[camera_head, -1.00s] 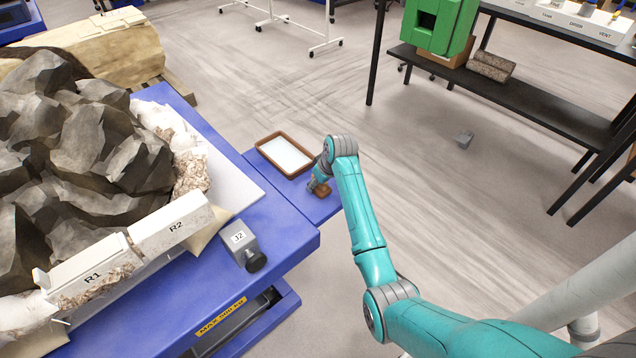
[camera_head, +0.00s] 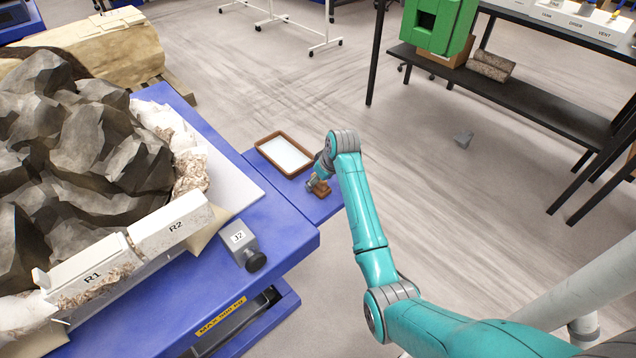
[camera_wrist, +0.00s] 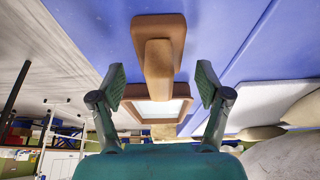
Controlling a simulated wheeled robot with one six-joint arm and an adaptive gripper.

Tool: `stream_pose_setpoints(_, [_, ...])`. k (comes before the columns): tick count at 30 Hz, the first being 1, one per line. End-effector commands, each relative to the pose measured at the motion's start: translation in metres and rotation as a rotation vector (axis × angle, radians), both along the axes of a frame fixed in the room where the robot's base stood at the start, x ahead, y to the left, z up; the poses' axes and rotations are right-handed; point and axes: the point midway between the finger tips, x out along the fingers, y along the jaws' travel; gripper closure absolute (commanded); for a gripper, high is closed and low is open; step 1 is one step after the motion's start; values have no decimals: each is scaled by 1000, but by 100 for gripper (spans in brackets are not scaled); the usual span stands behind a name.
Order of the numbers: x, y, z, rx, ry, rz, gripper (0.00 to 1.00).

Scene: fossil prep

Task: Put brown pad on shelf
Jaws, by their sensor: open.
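The brown pad (camera_head: 323,191), a flat block with a raised grip, lies on the blue side shelf (camera_head: 312,207) beside the large blue table. In the wrist view the brown pad (camera_wrist: 174,24) has its grip pointing toward my gripper. My gripper (camera_head: 316,182) is just over the pad in the head view. In the wrist view the fingers of my gripper (camera_wrist: 162,80) are spread wide, one on each side of the grip, with gaps between. Nothing is held.
A brown-rimmed tray (camera_head: 262,150) with a white inside lies just behind the pad. A grey block marked J2 (camera_head: 240,240) sits on the large blue table (camera_head: 285,235). A black rack (camera_head: 540,112) with a low shelf stands at the right. Open floor lies between.

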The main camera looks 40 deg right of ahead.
Motion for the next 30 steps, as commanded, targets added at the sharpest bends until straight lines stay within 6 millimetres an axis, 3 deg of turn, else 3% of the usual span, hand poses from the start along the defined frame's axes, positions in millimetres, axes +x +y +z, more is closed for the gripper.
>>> stream_pose_setpoints(9, [-24,-1,59,-2,-3,-1,24])
stream_pose_setpoints(15, [-35,-1,84,0,-1,0,24])
stream_pose_setpoints(30, [-39,-1,93,1,1,0,24])
